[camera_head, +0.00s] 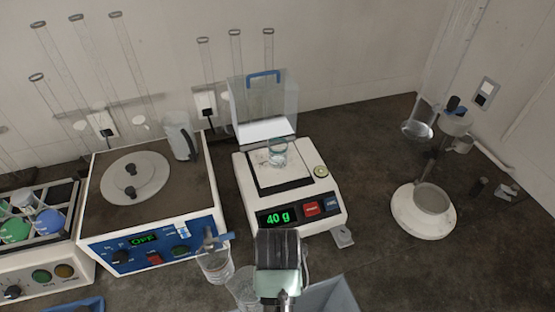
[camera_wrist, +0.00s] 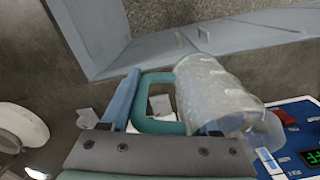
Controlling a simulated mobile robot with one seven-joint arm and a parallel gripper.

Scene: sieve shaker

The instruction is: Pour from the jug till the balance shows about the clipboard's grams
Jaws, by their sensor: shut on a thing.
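The balance (camera_head: 290,187) stands at centre in the head view, and its green display reads 40 g. A clear glass beaker (camera_head: 277,152) stands upright on its pan. My gripper (camera_head: 279,262) is at the bottom centre, in front of the balance. In the wrist view my gripper (camera_wrist: 170,125) is shut on the teal handle of the clear jug (camera_wrist: 218,95). The jug also shows in the head view (camera_head: 243,287), left of my gripper and apart from the balance. I cannot tell its contents. I cannot make out the clipboard or its number.
A machine with a blue panel (camera_head: 150,245) stands left, its display reading OFF. Another clear vessel (camera_head: 213,265) stands before it, close to the jug. A grey-blue tray (camera_head: 335,295) lies at the bottom. A round white stand (camera_head: 425,210) is right; bench between is mostly clear.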

